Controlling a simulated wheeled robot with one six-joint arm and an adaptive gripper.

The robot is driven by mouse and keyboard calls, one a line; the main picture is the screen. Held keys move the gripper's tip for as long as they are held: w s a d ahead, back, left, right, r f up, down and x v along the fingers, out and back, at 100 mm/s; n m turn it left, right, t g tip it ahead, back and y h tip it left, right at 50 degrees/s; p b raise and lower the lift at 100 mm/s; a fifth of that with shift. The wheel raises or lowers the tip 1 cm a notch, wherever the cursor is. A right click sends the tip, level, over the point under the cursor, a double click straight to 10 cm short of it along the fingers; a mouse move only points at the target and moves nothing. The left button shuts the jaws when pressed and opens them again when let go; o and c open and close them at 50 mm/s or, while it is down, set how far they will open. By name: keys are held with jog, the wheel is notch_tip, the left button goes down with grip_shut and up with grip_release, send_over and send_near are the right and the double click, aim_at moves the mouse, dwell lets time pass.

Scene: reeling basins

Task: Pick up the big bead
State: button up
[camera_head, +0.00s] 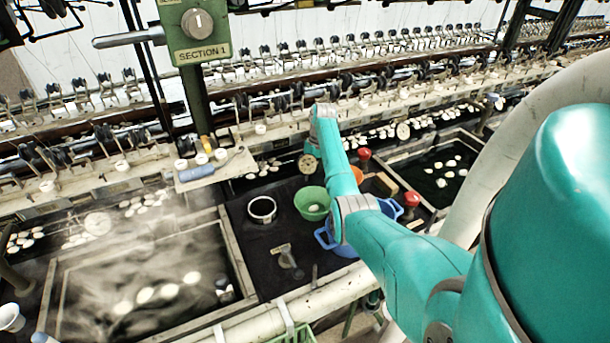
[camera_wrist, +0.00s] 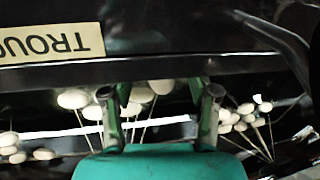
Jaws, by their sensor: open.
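My gripper (camera_wrist: 160,94) is open in the wrist view, its two fingers apart with no object clearly held. Several pale oval pieces with thin threads, like cocoons, show behind and beside the fingers, one group at left (camera_wrist: 75,98) and one at right (camera_wrist: 240,118). I cannot pick out a big bead for certain in either view. In the head view my arm reaches forward to the machine's front edge, and my fingers cannot be made out there.
A green bowl (camera_head: 312,195), a metal pot (camera_head: 262,209) and a grey tool (camera_head: 288,258) stand on the dark worktop left of my arm. A steaming basin (camera_head: 240,268) with cocoons lies at left. In the wrist view, a dark wall with a yellow label (camera_wrist: 50,43) is close.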

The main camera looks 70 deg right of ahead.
jog(key=c, duration=0.8)
jog(key=shift+r, duration=0.1)
